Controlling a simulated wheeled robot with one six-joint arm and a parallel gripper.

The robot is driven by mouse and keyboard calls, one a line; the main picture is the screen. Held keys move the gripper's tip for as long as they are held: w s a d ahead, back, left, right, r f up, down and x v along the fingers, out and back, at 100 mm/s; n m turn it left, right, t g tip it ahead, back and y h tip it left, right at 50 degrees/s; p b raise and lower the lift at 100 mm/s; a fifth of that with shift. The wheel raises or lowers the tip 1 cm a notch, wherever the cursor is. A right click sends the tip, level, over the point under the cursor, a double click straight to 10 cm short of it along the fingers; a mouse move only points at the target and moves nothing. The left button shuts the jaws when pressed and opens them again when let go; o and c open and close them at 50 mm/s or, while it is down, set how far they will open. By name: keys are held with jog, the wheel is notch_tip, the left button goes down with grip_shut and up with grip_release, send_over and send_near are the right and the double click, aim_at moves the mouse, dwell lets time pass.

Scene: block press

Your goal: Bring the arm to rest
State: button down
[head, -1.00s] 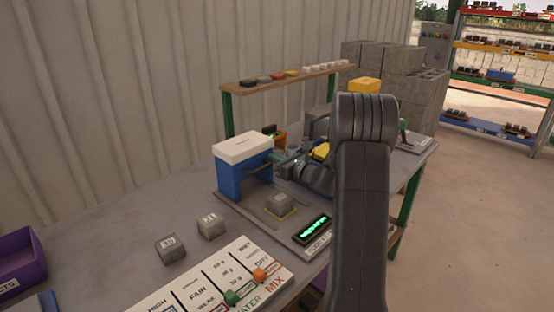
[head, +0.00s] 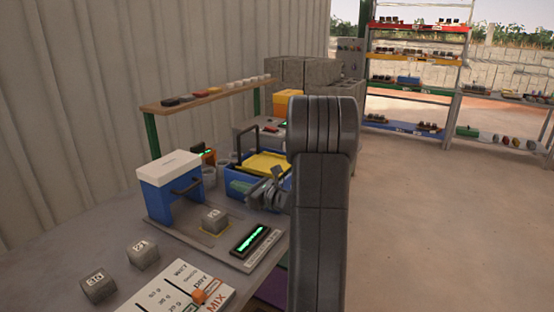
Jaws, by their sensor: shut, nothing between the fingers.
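My arm's dark grey links rise through the middle of the head view and hide part of what lies behind them. My gripper (head: 262,193) shows small just left of the arm, in front of a blue crate (head: 238,195). Its fingers look closed with nothing held, though they are small and partly covered. It stands apart from and to the right of the blue and white press (head: 172,190). A grey block (head: 214,220) sits on the press's base plate.
Two grey blocks, one nearer (head: 98,286) and one farther (head: 143,255), lie on the table beside a printed chart (head: 180,285). A lit green display (head: 250,240) is right of the press. Shelving (head: 410,85) stands at the back. The floor at right is clear.

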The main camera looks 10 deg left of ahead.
aim_at(199, 172)
jog(key=p+x, duration=0.2)
jog(key=x, duration=1.1)
jog(key=shift+w+a, duration=0.15)
jog(key=shift+a, duration=0.05)
jog(key=shift+d+r, duration=0.1)
